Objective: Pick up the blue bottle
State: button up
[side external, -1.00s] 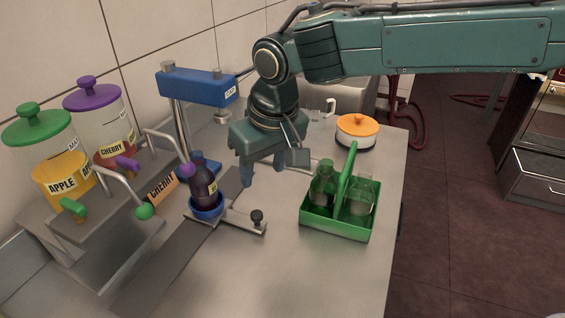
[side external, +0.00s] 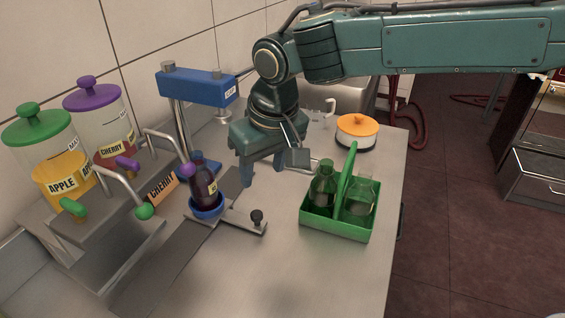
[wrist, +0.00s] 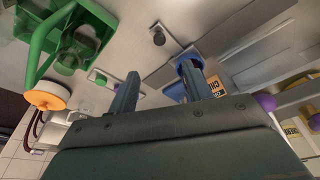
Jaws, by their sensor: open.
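The blue bottle (side external: 203,184) looks dark, with purple-red contents and a pale label, and its neck is bluish. It stands upright in a blue round holder (side external: 207,210) below the purple-knobbed tap in the side view. My gripper (side external: 264,172) points down, open and empty, to the right of the bottle and apart from it. In the wrist view, the gripper's two fingers (wrist: 160,72) are spread with nothing between them. The blue holder (wrist: 182,66) shows partly behind the right finger there, and the bottle is mostly hidden.
A blue-topped press (side external: 196,88) stands behind the bottle, dispensers (side external: 60,180) at left. The front of the counter (side external: 265,275) is clear.

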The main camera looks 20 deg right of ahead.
jog(key=shift+o, duration=0.7)
jog(key=n+t+y, duration=0.1)
jog(key=n+y, duration=0.2)
jog(key=n, duration=0.3)
send_near(202, 168)
jog(key=shift+w+a+f, duration=0.3)
jog(key=shift+w+f, duration=0.3)
jog(key=shift+w+a+f, duration=0.3)
jog(key=shift+w+f, duration=0.25)
jog(key=shift+w, duration=0.1)
jog(key=shift+x, duration=2.6)
